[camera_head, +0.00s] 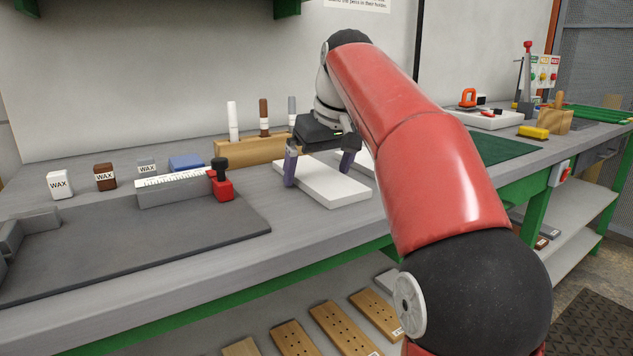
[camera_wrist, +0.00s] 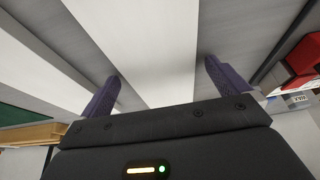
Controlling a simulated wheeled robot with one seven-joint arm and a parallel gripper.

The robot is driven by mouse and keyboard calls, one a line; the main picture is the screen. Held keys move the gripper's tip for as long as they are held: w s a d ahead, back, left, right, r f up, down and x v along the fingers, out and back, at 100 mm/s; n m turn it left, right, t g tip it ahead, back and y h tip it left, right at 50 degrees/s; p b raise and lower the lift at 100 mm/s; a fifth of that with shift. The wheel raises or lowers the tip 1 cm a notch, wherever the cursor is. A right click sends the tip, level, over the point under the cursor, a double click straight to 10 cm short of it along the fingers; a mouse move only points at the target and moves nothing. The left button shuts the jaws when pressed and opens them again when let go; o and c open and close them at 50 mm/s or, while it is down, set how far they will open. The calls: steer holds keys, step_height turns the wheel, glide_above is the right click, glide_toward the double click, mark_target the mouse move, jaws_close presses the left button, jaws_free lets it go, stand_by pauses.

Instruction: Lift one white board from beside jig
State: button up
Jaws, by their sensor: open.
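A white board (camera_head: 322,190) lies flat on the grey bench, to the right of the jig (camera_head: 150,235), a dark grey plate with grey stops, a ruler block and a red clamp. My gripper (camera_head: 318,178) is open above this board, its two purple fingers near opposite long edges. In the wrist view the bright board (camera_wrist: 155,65) runs between my open fingers (camera_wrist: 163,82); I cannot tell whether they touch it. A second white board (camera_wrist: 35,70) lies beside it on the left; in the head view my arm hides most of it.
The red clamp (camera_head: 222,185) stands close to the board's left. A wooden holder (camera_head: 240,149) with upright wax sticks stands behind. Several labelled wax blocks (camera_head: 105,177) line the back left. A green mat (camera_head: 500,146) lies to the right, past my arm.

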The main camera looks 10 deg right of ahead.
steer(key=c, duration=1.1)
